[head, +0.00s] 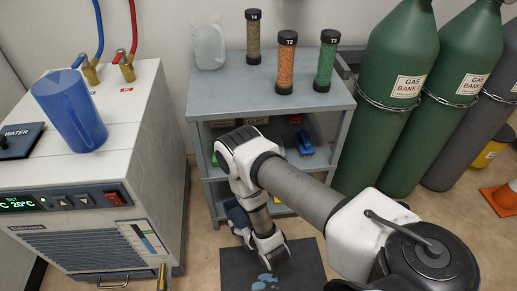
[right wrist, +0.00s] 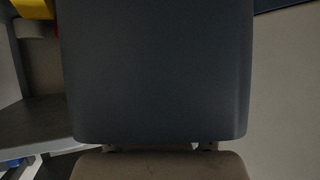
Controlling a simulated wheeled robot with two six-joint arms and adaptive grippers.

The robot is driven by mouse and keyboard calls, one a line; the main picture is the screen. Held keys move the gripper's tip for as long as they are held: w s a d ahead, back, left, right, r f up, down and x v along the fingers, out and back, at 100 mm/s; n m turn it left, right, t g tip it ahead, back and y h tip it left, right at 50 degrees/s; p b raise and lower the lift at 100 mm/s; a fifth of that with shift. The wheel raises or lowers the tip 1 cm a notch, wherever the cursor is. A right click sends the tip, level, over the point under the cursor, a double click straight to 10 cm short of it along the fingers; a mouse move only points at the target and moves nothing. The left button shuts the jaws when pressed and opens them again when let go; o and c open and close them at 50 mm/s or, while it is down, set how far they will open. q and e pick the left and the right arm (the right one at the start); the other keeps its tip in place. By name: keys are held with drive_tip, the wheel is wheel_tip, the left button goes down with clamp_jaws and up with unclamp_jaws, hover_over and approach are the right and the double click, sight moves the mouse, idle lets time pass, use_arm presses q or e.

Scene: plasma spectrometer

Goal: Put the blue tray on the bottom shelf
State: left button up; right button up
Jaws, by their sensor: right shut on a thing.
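My right gripper (head: 243,226) is low in front of the grey shelf unit (head: 205,105), at its lower left, and mostly hidden by my wrist. It is shut on a dark slate-blue thing (head: 236,211), which I take to be the blue tray; only a small part shows. In the right wrist view a dark blue-grey panel (right wrist: 155,70), apparently the same tray, fills the middle and hides the fingers. The bottom shelf (head: 278,209) shows in part behind my arm. My left gripper is not in view.
Capped tubes T4 (head: 254,38), T2 (head: 286,65) and T3 (head: 326,64) stand on top. A blue item (head: 304,143) is on the middle shelf. A dark mat (head: 302,262) lies in front. A chiller (head: 95,190) is left, chained gas cylinders (head: 392,125) right.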

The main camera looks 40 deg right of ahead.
sight(239, 213)
drive_tip(key=f, duration=0.1)
drive_tip(key=w+d+f+b, duration=0.1)
drive_tip(key=shift+d+f, duration=0.15)
drive_tip(key=shift+f, duration=0.15)
drive_tip(key=w+d+b, duration=0.7)
drive_tip(key=w+d, duration=0.2)
drive_tip(key=w, duration=0.6)
drive_tip(key=f+b, duration=0.1)
drive_tip(key=f, duration=0.1)
drive_tip(key=f+b, duration=0.2)
drive_tip(key=w+f+b, duration=0.1)
drive_tip(key=f+b, duration=0.1)
drive_tip(key=f, duration=0.1)
drive_tip(key=shift+d, duration=0.45)
drive_tip(key=shift+r, duration=0.25)
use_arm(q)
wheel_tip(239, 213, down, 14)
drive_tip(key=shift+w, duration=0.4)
